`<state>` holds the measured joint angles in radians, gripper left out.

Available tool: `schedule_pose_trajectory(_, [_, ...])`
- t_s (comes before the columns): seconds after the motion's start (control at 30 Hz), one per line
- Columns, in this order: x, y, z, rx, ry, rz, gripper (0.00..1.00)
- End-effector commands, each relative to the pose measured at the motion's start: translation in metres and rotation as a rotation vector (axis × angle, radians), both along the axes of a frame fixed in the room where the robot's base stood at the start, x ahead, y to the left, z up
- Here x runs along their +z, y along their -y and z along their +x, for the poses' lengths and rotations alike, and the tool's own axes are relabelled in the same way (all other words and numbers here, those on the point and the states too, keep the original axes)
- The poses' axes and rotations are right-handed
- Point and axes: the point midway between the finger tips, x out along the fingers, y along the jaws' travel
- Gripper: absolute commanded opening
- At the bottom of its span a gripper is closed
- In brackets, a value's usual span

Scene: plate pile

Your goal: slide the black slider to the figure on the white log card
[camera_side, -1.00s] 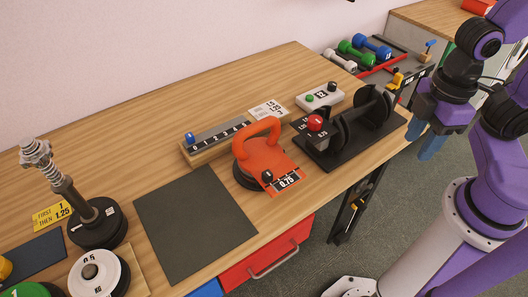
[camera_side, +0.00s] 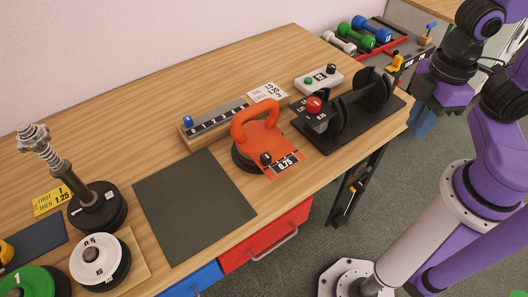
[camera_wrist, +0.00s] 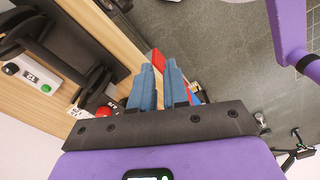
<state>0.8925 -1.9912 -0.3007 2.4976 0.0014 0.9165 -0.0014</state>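The orange kettlebell-shaped device (camera_side: 258,130) stands near the front edge of the table. A small black knob, which looks like the black slider (camera_side: 266,158), sits on its orange base beside a scale strip (camera_side: 286,163) reading 0.75. The white log card (camera_side: 268,92) lies behind it, with several lines of figures too small to read surely. My gripper (camera_side: 418,130) hangs beyond the table's right end, well apart from the slider. In the wrist view its blue fingers (camera_wrist: 158,66) are slightly apart with nothing between them.
A numbered rail with a blue knob (camera_side: 188,120) stands left of the kettlebell device. A black rack with a red knob (camera_side: 314,104) stands to its right, nearer my gripper. A white button box (camera_side: 319,79) is behind. The dark mat (camera_side: 192,205) is bare.

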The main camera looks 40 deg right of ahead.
Motion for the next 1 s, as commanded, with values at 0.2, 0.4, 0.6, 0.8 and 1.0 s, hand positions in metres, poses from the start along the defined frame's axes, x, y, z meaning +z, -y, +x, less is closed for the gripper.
schedule_pose_trajectory(0.2, [0.011,-0.04,0.032,0.063,-0.005,-0.047,0.0])
schedule_pose_trajectory(0.4, [0.02,-0.109,0.081,0.165,-0.016,-0.129,0.0])
schedule_pose_trajectory(0.6, [0.02,-0.179,0.123,0.262,-0.032,-0.211,0.0])
schedule_pose_trajectory(0.8, [0.009,-0.248,0.156,0.353,-0.054,-0.293,0.0])
schedule_pose_trajectory(1.0, [-0.006,-0.302,0.175,0.425,-0.08,-0.364,0.0])
